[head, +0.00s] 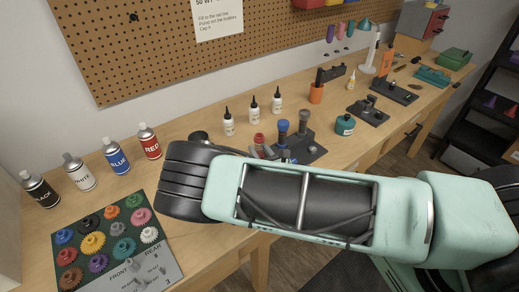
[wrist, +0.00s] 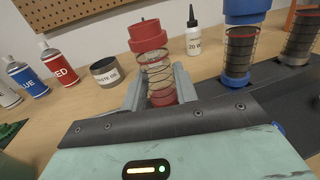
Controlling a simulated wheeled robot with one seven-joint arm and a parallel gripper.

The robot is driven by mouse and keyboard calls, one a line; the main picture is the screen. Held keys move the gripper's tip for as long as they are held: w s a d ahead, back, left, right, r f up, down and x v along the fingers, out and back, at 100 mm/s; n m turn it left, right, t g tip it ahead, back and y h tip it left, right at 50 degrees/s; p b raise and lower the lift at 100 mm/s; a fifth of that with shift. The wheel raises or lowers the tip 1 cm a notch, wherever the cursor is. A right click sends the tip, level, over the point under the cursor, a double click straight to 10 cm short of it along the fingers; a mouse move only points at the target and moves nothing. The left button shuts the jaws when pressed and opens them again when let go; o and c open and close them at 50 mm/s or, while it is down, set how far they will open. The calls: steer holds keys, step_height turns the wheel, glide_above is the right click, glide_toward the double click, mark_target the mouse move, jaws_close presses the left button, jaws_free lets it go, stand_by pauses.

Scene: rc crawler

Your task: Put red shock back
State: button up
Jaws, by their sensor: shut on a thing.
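The red shock (wrist: 152,62), with a red cap, coil spring and red lower end, stands nearly upright between the two grey fingers of my gripper (wrist: 158,82) in the wrist view. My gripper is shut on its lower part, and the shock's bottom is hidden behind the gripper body. In the head view the red cap of the shock (head: 258,138) shows just past my arm, left of the blue shock (head: 283,128). The dark stand (wrist: 275,82) holds the blue shock and a grey shock (wrist: 303,35) to the right of my gripper. I cannot tell whether the red shock touches the stand.
A waste oil cup (wrist: 105,72) and a white bottle (wrist: 193,38) stand behind the red shock. Spray cans (head: 148,141) and a gear board (head: 165,265) are at the left. A teal jar (head: 345,125) is right of the stand.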

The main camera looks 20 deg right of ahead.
steer(key=shift+f, duration=0.2)
steer(key=o, duration=1.1)
steer(key=shift+r, duration=0.1)
steer(key=shift+r, duration=0.1)
steer(key=s+b, duration=0.1)
steer(key=s, duration=0.2)
steer(key=s+b, duration=0.2)
steer(key=s, duration=0.2)
steer(key=s+d+b, duration=0.1)
steer(key=s+b, duration=0.1)
steer(key=s, duration=0.2)
steer(key=shift+s+d, duration=0.1)
steer(key=shift+s, duration=0.4)
steer(key=shift+s, duration=0.1)
